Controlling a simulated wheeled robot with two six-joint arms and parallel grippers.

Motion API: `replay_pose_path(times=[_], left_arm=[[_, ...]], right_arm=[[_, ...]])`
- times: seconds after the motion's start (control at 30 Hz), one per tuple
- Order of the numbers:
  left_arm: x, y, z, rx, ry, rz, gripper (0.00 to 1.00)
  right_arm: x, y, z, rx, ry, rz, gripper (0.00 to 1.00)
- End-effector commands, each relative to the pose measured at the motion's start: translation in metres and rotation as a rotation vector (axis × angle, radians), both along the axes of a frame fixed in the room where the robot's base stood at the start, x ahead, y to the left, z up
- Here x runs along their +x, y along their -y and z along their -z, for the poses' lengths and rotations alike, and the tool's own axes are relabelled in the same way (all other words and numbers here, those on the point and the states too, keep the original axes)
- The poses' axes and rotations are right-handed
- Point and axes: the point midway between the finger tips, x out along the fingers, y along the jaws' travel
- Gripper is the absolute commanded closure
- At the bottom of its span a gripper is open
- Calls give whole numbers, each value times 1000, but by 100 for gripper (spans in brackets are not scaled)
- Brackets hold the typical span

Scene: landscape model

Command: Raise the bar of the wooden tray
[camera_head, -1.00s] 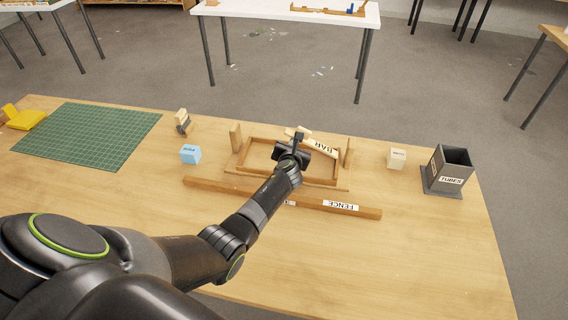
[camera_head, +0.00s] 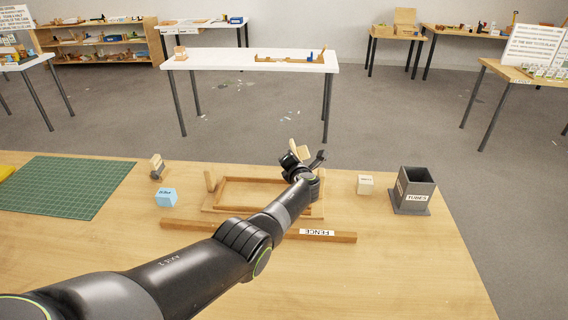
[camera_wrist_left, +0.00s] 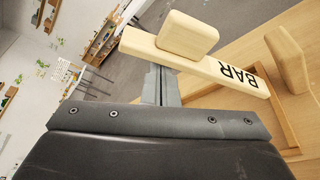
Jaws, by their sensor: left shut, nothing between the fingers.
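The wooden tray (camera_head: 262,181) is a low rectangular frame on the table, partly covered by my left arm. Its pale bar (camera_head: 301,151) shows beyond my wrist. In the left wrist view the bar (camera_wrist_left: 200,66) carries a BAR label and a block-shaped knob (camera_wrist_left: 187,35), and its right end is beside a wooden post (camera_wrist_left: 288,60). My left gripper (camera_head: 318,158) is shut and empty over the tray's right part. In the wrist view its fingers (camera_wrist_left: 160,85) run up behind the bar; whether they touch it I cannot tell. My right gripper is not in view.
A wooden fence (camera_head: 328,235) lies in front of the tray. A blue cube (camera_head: 166,197) is left, a cream cube (camera_head: 365,184) and dark TUBES holder (camera_head: 413,190) are right. A green mat (camera_head: 68,186) lies far left. The front right tabletop is clear.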

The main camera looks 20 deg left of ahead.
Motion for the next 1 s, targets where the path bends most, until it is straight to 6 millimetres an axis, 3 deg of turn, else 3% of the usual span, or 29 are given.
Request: replay_pose_path(times=[0.33, 1.0], left_arm=[[3, 10, -5, -3, 2, 2, 100], [1, 6, -7, -3, 0, -1, 100]], right_arm=[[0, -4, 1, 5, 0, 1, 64], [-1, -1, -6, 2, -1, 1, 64]])
